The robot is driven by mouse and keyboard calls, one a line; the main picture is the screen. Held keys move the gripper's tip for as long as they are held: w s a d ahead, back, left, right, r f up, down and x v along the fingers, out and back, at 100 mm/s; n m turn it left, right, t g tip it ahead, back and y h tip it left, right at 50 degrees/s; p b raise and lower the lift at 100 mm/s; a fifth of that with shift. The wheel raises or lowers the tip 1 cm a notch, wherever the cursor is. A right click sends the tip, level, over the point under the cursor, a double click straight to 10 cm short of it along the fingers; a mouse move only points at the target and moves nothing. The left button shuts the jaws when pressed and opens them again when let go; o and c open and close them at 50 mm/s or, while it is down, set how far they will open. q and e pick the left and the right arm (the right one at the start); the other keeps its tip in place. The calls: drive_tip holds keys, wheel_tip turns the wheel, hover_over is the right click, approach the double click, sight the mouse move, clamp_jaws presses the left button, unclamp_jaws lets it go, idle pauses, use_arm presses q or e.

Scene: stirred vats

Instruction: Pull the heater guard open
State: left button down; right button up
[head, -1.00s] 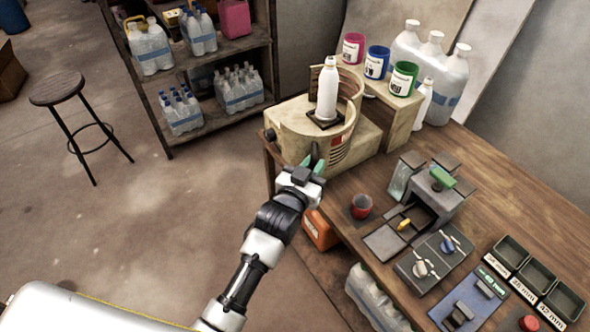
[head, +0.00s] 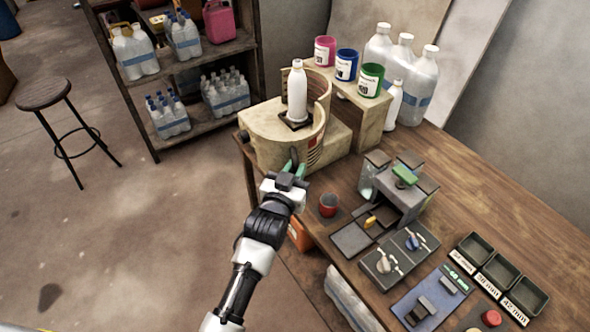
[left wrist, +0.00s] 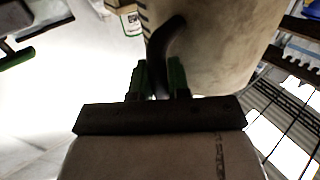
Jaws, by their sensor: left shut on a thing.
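The heater (head: 335,141) is a cream unit at the table's far left corner. Its curved heater guard (head: 275,133) wraps the near side of a white bottle (head: 297,92), which stands upright on a dark plate. My left gripper (head: 293,168) is at the guard's near face, shut on its dark handle (head: 294,156). In the left wrist view, the curved handle (left wrist: 163,42) runs down between the green fingers of my left gripper (left wrist: 160,80), with the pale guard wall behind. The exact grip depth is hidden. My right gripper is not in view.
Pink, blue and green tins (head: 347,64) stand on a riser behind the heater, beside large clear jugs (head: 421,85). Shelves (head: 200,112) and a stool (head: 46,95) stand left, with open floor between.

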use_arm(q)
drive_tip(key=c, duration=1.1)
unclamp_jaws()
drive_tip(key=shift+s, duration=0.1)
drive_tip(key=shift+s+a, duration=0.15)
drive_tip(key=shift+s, duration=0.1)
drive_tip(key=b+v, duration=0.2)
drive_tip(key=v, duration=0.8)
drive_tip(key=shift+r, duration=0.1)
